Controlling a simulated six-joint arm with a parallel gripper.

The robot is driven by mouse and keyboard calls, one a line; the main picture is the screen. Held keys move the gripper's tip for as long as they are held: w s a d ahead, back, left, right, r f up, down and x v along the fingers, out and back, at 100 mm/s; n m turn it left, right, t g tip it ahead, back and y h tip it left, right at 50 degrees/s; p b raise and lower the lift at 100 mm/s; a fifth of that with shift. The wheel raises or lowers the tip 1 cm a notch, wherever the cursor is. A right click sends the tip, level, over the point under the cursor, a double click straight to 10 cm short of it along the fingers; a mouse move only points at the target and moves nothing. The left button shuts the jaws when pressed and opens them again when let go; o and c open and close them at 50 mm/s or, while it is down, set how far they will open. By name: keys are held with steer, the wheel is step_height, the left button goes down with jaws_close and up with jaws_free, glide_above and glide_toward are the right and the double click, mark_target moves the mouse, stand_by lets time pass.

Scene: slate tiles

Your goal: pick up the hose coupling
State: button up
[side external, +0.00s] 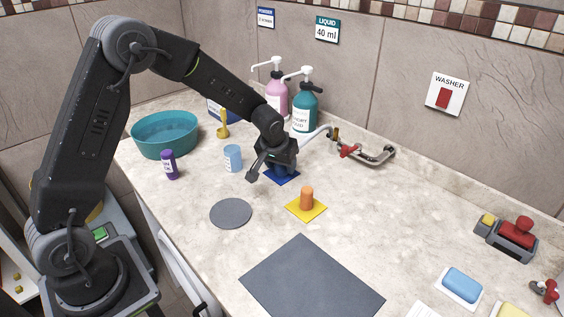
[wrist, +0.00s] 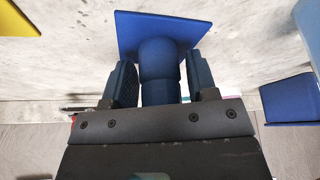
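A blue rounded peg-like piece (wrist: 159,62) stands on a blue square plate (wrist: 128,35) in the wrist view; it may be the hose coupling, but the frames do not make this certain. My gripper (wrist: 161,84) has one finger on each side of it, with narrow gaps, so the fingers look open around it. In the side external view my gripper (side external: 273,172) is low over the blue square (side external: 289,181) and hides most of the blue piece. An orange cylinder (side external: 307,198) stands upright on a yellow square (side external: 297,212), nearer the camera.
A blue cup (side external: 233,158), purple bottle (side external: 169,165) and teal bowl (side external: 164,135) stand to the left. A grey disc (side external: 231,214) and dark mat (side external: 312,280) lie flat in front.

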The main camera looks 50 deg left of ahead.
steer(key=c, duration=0.7)
steer(key=shift+c, duration=0.2)
steer(key=shift+r, duration=0.55)
steer(key=r, duration=0.2)
steer(key=a+r, duration=0.1)
steer(key=shift+s+a+r, duration=0.1)
steer(key=shift+s+r, duration=0.2)
steer(key=shift+r, duration=0.1)
steer(key=s+a+r, duration=0.5)
steer(key=a+r, duration=0.1)
steer(key=a, duration=0.2)
steer(key=shift+w+d+r+m+h, duration=0.1)
steer(key=shift+w+d+m+h, duration=0.5)
steer(key=shift+w+d, duration=2.45)
steer(key=shift+w+d+m+h, duration=0.1)
steer(key=shift+w+d+m, duration=1)
steer(key=shift+w, duration=4.05)
steer(key=shift+w+d+r+m+h, duration=0.1)
steer(key=shift+w+d+m+h, duration=0.2)
steer(key=shift+w+d+m, duration=2.45)
